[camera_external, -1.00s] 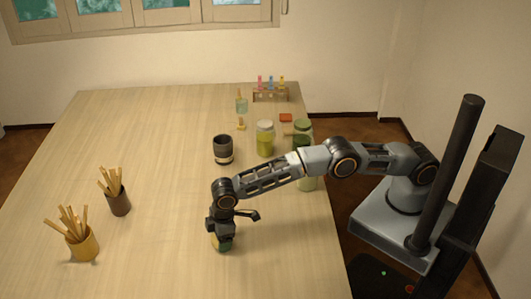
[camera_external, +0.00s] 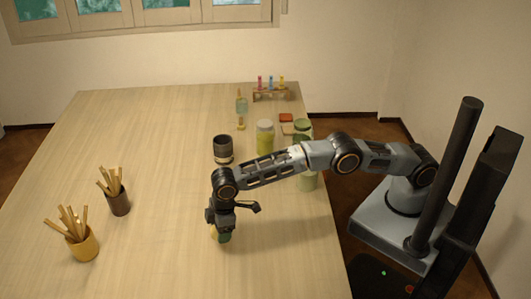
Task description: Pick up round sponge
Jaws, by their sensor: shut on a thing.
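My gripper (camera_external: 220,229) points down over the front middle of the table. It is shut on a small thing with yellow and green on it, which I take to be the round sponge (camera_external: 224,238). The jaws and wrist hide most of the sponge. It looks a little above the table top, but the exact gap is hard to tell.
On the wooden table (camera_external: 150,150), a dark cup (camera_external: 223,149) and a yellow-green jar (camera_external: 265,137) stand behind my gripper. More jars (camera_external: 303,130) stand by my arm. A test-tube rack (camera_external: 271,94) is at the back. Two stick holders (camera_external: 82,243) (camera_external: 118,201) stand left.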

